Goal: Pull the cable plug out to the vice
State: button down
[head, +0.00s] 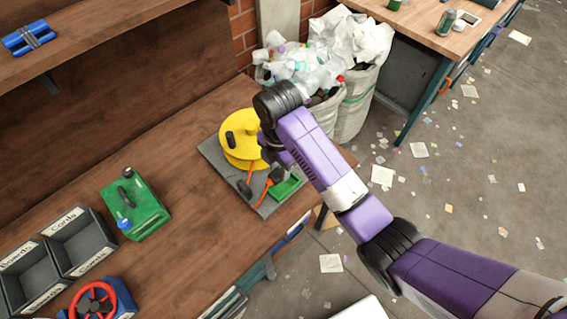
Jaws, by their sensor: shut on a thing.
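An orange cable (264,193) runs over a grey board (213,154) on the wooden bench, beside a yellow reel (240,158) with a black knob. My gripper (277,174) points down over the board, to the right of the reel, partly hidden by my arm. It is shut on the cable plug, which is too small and covered to make out. A small dark block (244,189) on the board's near side may be the vice; I cannot tell for sure. The cable passes close to it.
White sacks (355,103) of waste stand behind the bench end. The bench between can and board is clear.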

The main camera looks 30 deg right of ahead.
jog(key=s+a, duration=0.3)
jog(key=a, duration=0.6)
dwell(1.0)
jog(key=shift+a, duration=0.1)
jog(key=s+a, duration=0.3)
jog(key=a, duration=0.8)
jog(key=shift+s+a, duration=0.25)
jog(key=shift+a, duration=0.1)
dwell(1.1)
